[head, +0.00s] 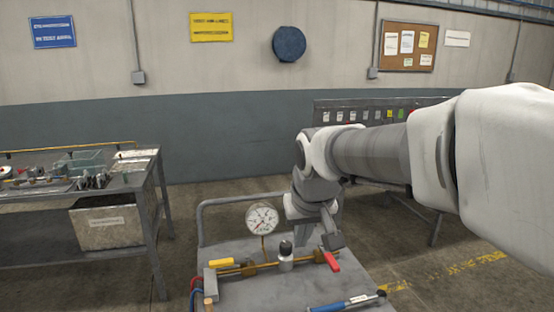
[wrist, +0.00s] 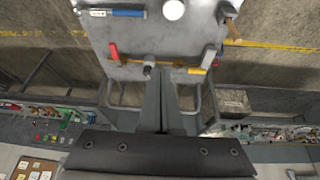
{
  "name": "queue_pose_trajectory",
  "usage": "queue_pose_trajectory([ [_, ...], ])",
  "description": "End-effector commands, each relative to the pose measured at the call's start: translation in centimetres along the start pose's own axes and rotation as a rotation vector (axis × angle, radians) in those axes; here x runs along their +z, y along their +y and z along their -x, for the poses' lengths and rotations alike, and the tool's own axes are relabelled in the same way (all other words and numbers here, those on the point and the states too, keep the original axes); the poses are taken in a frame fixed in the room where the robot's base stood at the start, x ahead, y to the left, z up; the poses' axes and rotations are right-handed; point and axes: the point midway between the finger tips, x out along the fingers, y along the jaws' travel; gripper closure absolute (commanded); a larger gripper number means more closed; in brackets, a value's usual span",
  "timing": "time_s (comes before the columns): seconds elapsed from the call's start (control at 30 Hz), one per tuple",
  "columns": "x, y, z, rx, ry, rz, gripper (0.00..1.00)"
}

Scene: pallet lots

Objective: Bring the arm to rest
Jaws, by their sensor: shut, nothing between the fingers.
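My gripper (head: 331,238) hangs from my outstretched arm above the grey cart (head: 262,297) in the head view. Its fingers point down and are shut with nothing between them. In the wrist view my gripper (wrist: 160,82) shows as two grey fingers side by side, over the cart top (wrist: 190,36). The fingertips appear close to a brass pipe assembly (head: 265,265) on the cart; I cannot tell the exact gap. My arm crosses the right half of the head view and hides part of what is behind it.
The cart carries a pressure gauge (head: 262,219), a yellow handle (head: 221,263), a red handle (head: 331,262) and a blue-handled tool (head: 345,303). A cluttered workbench (head: 140,180) stands at left. A rack (head: 340,105) stands behind my arm. Floor shows between bench and cart.

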Motion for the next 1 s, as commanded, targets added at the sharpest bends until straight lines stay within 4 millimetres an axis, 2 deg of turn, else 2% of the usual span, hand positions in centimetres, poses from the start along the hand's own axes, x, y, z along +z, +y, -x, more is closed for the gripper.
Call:
queue_pose_trajectory([
  [0.03,1.3,0.9,1.7,0.007,0.009,-0.017,1.0],
  [0.1,3.2,1.9,3.3,0.017,0.013,-0.037,1.0],
  [0.3,9.2,4.2,6.9,0.04,0.029,-0.096,1.0],
  [0.5,14.8,5.3,8.8,0.058,0.043,-0.149,1.0],
  [0.6,16.9,5.5,9.2,0.064,0.048,-0.167,1.0],
  [0.8,18.6,5.6,9.3,0.068,0.051,-0.182,1.0],
  [1.0,18.7,5.6,9.2,0.068,0.05,-0.182,1.0],
])
